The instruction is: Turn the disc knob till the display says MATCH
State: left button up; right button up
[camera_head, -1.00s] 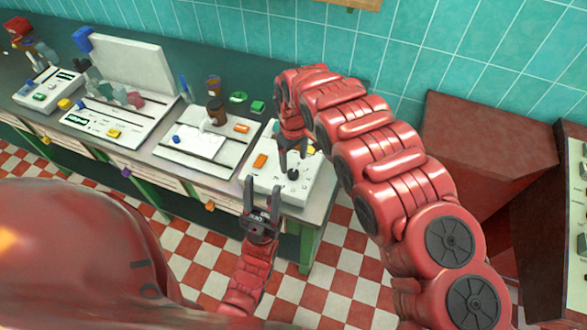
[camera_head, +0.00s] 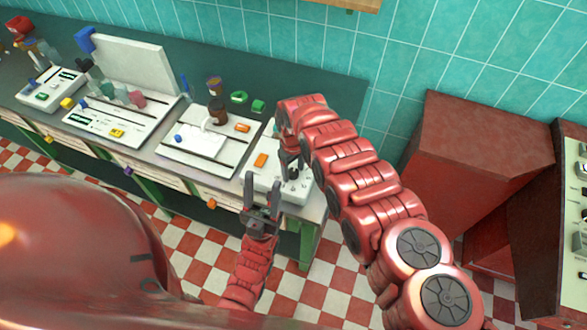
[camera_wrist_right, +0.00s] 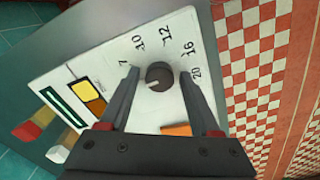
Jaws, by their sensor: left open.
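The disc knob (camera_wrist_right: 159,76) is small, round and dark, with a pale pointer mark, on a white panel (camera_wrist_right: 110,58) with printed numbers 7 to 20 around it. In the head view the knob (camera_head: 293,173) is partly hidden by my right gripper (camera_head: 290,160). In the wrist view my right gripper (camera_wrist_right: 158,72) is open, with one finger on each side of the knob and gaps between. The display (camera_wrist_right: 64,106) is a dark green-edged window; its text is not readable. My left gripper (camera_head: 262,197) is open and empty in front of the bench edge.
An orange block (camera_wrist_right: 176,130) lies on the panel by the knob, near my right finger. A yellow button (camera_wrist_right: 86,91) is beside the display. Other white devices, a brown jar (camera_head: 217,110) and green items (camera_head: 239,97) stand farther left on the bench (camera_head: 330,100).

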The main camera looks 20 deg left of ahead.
grip_shut()
jog(key=m+b, duration=0.2)
jog(key=m, duration=0.1)
jog(key=shift+f+m, duration=0.15)
jog(key=shift+m, duration=0.15)
jog(key=shift+m+b, duration=1.8)
jog(key=shift+m, duration=0.3)
jog(key=shift+o, duration=1.4)
grip_release()
